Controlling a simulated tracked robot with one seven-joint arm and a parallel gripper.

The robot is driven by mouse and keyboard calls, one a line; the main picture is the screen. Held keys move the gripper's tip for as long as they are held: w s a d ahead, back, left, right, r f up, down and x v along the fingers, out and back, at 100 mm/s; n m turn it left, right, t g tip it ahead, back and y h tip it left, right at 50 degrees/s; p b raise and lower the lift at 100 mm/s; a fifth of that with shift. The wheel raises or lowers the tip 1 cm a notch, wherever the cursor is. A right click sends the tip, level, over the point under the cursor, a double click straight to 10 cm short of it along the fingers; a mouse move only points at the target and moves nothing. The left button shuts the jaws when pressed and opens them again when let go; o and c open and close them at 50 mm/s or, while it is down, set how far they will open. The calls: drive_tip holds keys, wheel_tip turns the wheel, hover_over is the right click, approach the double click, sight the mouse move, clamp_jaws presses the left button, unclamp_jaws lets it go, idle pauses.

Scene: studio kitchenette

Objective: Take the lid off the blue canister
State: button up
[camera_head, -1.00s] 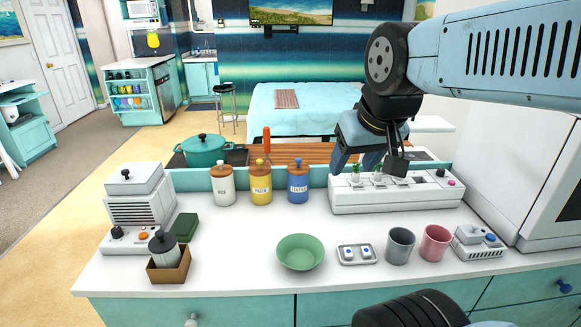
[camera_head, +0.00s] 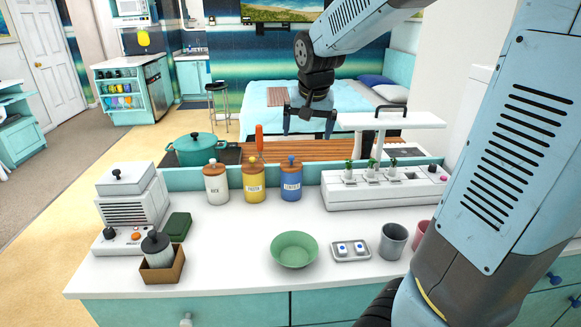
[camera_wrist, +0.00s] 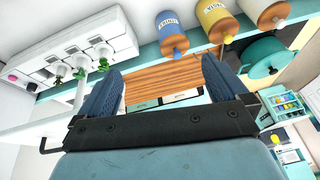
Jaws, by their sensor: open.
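The blue canister (camera_head: 291,183) stands upright at the back of the white counter, at the right end of a row of three. Its wooden lid (camera_head: 291,168) with a dark blue knob is on it. In the wrist view the blue canister (camera_wrist: 169,21) shows at the top, seen tilted, with its lid (camera_wrist: 174,46) on. My gripper (camera_head: 309,130) is open and empty, up behind and slightly right of the canister, apart from it. In the wrist view the two blue fingers (camera_wrist: 160,88) are spread with nothing between them.
A yellow canister (camera_head: 254,182) and a white canister (camera_head: 215,186) stand close to the left. A long white planter box (camera_head: 385,190) with small plants is to the right. A green bowl (camera_head: 294,249) sits in front. The counter between bowl and canisters is clear.

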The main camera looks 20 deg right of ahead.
drive_tip(key=m+h, duration=0.1)
approach(291, 159)
drive_tip(key=x, duration=0.5)
drive_tip(key=shift+w+d+f, duration=0.1)
drive_tip(key=shift+f, duration=0.1)
drive_tip(key=shift+x, duration=2.65)
drive_tip(key=c, duration=1)
drive_tip(key=shift+r, duration=0.15)
